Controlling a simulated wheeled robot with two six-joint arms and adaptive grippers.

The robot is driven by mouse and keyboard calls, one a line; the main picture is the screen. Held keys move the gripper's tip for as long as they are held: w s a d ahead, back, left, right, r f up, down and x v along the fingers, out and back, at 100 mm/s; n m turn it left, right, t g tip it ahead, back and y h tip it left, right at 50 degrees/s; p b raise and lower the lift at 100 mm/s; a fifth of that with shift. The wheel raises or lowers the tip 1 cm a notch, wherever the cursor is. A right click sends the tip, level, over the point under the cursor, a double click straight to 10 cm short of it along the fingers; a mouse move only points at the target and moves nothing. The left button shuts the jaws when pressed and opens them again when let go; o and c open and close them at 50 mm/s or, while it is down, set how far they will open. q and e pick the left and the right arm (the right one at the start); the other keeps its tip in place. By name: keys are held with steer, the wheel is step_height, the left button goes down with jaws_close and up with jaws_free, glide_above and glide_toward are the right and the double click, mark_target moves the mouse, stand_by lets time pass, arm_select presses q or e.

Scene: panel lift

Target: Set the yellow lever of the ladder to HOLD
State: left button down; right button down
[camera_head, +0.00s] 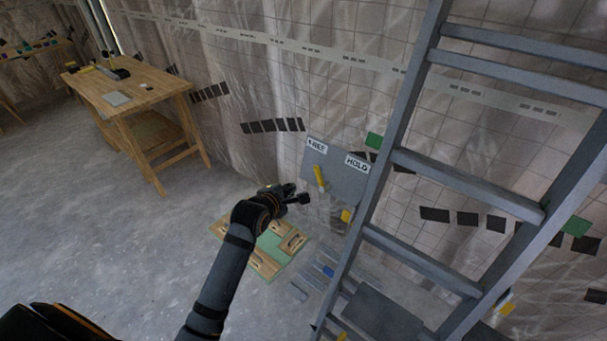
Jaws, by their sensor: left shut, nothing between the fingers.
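The ladder (401,115) is grey metal and leans across the right of the head view. A grey plate (340,182) beside its left rail carries a HOLD label (357,163) at its upper right and another label (316,146), seemingly FREE, at its upper left. The yellow lever (319,177) on the plate points up and slightly left, towards the left label and away from HOLD. My left gripper (304,197) is shut and empty, just below and left of the lever in the picture; whether it touches cannot be told. My right gripper is not in view.
A wooden workbench (140,90) with small items stands at the back left. A wood-and-green board (272,246) lies on the floor below my left gripper, with several small bars beside it. A sheeted, gridded wall is behind. The floor at left is clear.

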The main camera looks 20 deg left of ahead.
mark_target(321, 179)
arm_select(q)
steer(key=shift+n, duration=0.3)
steer(key=x, duration=0.3)
steer(key=r+p+x, duration=0.1)
steer(key=x, duration=0.2)
steer(key=w+x, duration=0.1)
steer(key=x, duration=0.2)
steer(key=shift+w+r+p, duration=0.1)
steer(key=shift+r+p, duration=0.2)
steer(key=shift+p, duration=0.05)
steer(key=d+r+p, duration=0.1)
steer(key=s+d+r, duration=0.1)
steer(key=d, duration=0.1)
steer(key=shift+d+p, duration=0.15)
steer(key=shift+p, duration=0.25)
steer(key=shift+w, duration=0.1)
